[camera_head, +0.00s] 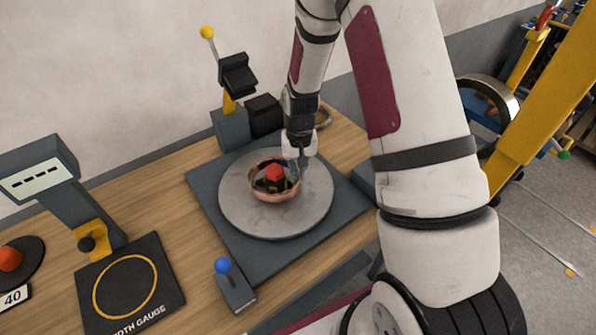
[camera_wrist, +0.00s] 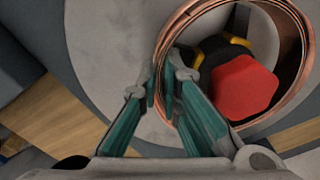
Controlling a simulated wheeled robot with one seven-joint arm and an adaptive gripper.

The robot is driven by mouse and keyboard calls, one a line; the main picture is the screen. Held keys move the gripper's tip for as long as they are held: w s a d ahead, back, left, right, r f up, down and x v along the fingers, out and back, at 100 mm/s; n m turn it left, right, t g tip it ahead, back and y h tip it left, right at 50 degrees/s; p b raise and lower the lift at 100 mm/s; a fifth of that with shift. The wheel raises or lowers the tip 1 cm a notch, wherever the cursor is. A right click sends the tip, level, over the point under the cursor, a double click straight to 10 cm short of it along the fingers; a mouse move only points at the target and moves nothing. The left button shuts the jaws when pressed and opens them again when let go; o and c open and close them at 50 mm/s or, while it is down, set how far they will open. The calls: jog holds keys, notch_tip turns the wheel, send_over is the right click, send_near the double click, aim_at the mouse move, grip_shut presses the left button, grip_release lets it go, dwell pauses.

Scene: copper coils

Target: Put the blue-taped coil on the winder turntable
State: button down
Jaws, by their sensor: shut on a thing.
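The copper coil (camera_head: 262,197) is a ring around the red-topped hub (camera_head: 274,173) of the winder turntable (camera_head: 305,215), a round grey plate on a dark square base. A small blue patch shows at the coil's right edge beside my fingers. My gripper (camera_head: 300,170) is shut on the coil's wall at its right rim. I cannot tell whether the coil's underside touches the plate.
A depth gauge (camera_head: 163,261) with a yellow circle stands at left, with a display post (camera_head: 38,172) behind it. A blue-knobbed lever (camera_head: 223,266) is in front of the turntable. A yellow-knobbed post (camera_head: 207,33) stands behind it. Bare wood lies between gauge and turntable.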

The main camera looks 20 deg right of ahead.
jog(key=c, duration=1.7)
grip_release()
jog(key=s+a+r+n+t, duration=0.1)
jog(key=s+r, duration=0.1)
jog(key=r, duration=0.9)
jog(key=s+a+r+t, duration=0.1)
jog(key=s+r, duration=0.2)
jog(key=r, duration=0.9)
jog(key=s+a+r+n+t, duration=0.1)
jog(key=s+r, duration=0.4)
jog(key=s, duration=0.4)
jog(key=s+a+r+n+t, duration=0.1)
jog(key=s+a+r+t, duration=0.1)
jog(key=s+r, duration=0.4)
jog(key=s, duration=0.3)
jog(key=shift+s+r+n, duration=0.3)
jog(key=shift+n, duration=0.1)
jog(key=shift+a, duration=0.1)
